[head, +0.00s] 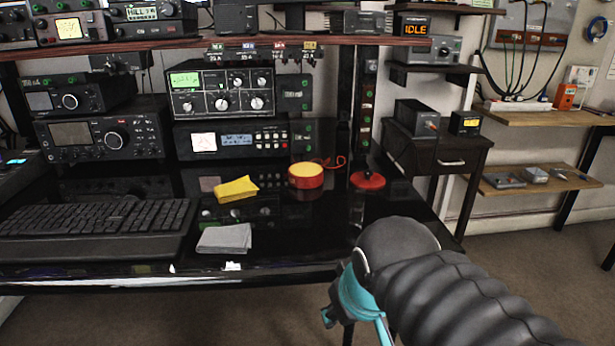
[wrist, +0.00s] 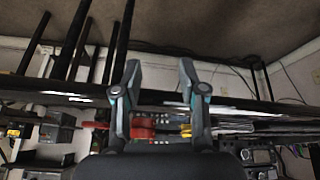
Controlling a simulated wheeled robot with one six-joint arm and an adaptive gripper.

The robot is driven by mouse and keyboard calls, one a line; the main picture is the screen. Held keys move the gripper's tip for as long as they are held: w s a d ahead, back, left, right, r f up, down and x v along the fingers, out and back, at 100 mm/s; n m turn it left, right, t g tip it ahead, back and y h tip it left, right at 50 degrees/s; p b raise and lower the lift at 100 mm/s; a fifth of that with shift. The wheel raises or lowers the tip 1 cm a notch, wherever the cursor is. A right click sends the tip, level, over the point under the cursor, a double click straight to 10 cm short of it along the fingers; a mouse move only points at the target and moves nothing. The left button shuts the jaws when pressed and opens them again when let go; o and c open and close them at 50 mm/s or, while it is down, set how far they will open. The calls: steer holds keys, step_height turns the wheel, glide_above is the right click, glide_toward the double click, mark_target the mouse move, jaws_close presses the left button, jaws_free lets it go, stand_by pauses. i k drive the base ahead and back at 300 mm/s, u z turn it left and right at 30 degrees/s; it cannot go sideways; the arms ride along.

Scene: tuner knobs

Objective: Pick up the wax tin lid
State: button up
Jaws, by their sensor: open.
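A flat red disc (head: 368,180) that looks like the wax tin lid lies on the glossy black desk, right of a round red tin (head: 306,180) with a pale yellow top. A dark upright piece shows at the disc's back edge; I cannot tell whether it is attached. My gripper (wrist: 160,70) is open in the wrist view, with nothing between its fingers. Red shapes (wrist: 140,131) show beyond the finger bases there, too small to identify. In the head view my arm is in front of the desk's right end, nearer the camera than the disc.
A yellow cloth (head: 237,190) and a grey cloth (head: 224,239) lie left of the tin, with a black keyboard (head: 95,218) farther left. Radio units (head: 222,92) stand behind. A shelf (head: 215,42) hangs above. A dark side table (head: 440,150) stands to the right.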

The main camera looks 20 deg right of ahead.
mark_target(367, 179)
steer(key=z, duration=0.95)
steer(key=k, duration=0.75)
steer(key=u, duration=0.65)
steer(key=i, duration=1)
